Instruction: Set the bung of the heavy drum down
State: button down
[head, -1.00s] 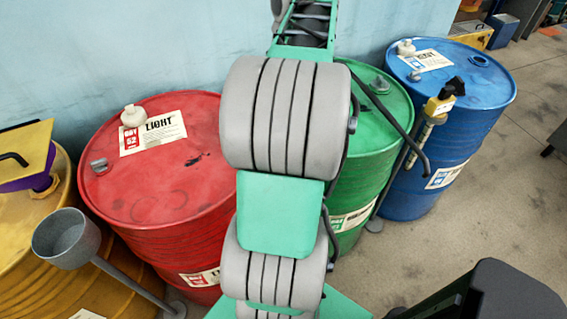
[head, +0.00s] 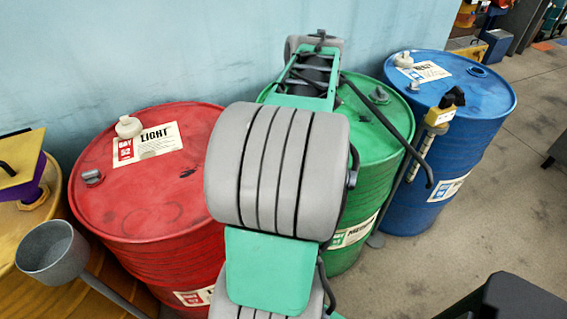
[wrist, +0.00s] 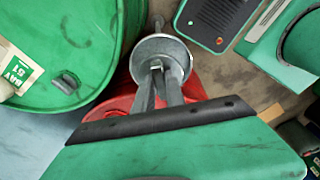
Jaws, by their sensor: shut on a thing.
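The heavy drum (head: 428,125) is the blue one at the right, with a HEAVY label. The bung hangs in the air, apart from the green drum at left. In the head view my arm hides the gripper and the bung.
The green drum (head: 364,135) stands in the middle and the red drum (head: 180,190) left of it. A grey funnel cup (head: 50,252) stands front left.

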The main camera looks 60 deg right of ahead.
jog(key=f, duration=0.2)
jog(key=a+f, duration=0.1)
jog(key=shift+w+f, duration=0.3)
jog(key=shift+w, duration=0.1)
jog(key=shift+d+f, duration=0.15)
jog(key=shift+f, duration=0.15)
jog(key=shift+f, duration=0.1)
jog(key=shift+f, duration=0.2)
jog(key=c, duration=1.4)
grip_release()
jog(key=shift+r, duration=0.1)
